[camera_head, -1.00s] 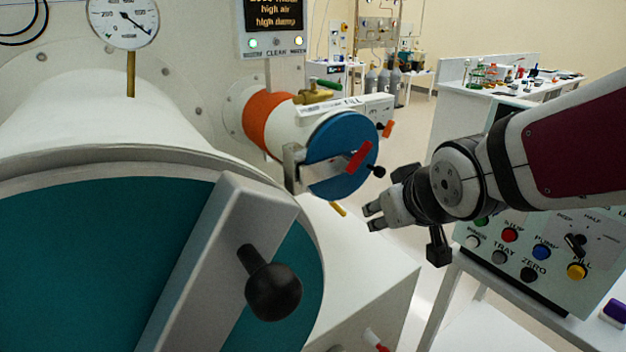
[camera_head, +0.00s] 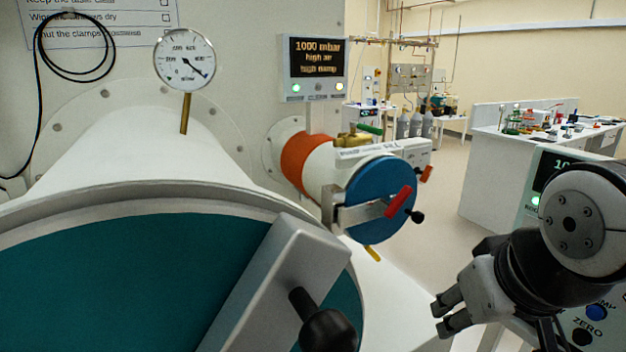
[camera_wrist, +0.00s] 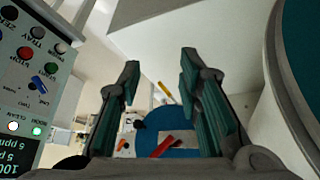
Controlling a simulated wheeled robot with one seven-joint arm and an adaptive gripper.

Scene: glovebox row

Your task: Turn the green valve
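The green valve shows in the head view as a brass body (camera_head: 352,139) with a green lever handle (camera_head: 371,129). It sits on top of the small white side cylinder, behind its blue round door (camera_head: 380,198). The lever points to the right in the picture. My gripper (camera_head: 441,317) is at the lower right of the head view, below and to the right of the valve and well apart from it. In the wrist view my gripper (camera_wrist: 158,62) is open, with nothing between its fingers. I cannot make out the green lever in the wrist view.
An orange handle (camera_head: 426,174) and a yellow lever (camera_head: 372,253) are close by. The large teal door (camera_head: 130,280) fills the lower left. A control panel (camera_head: 545,185) stands behind my arm.

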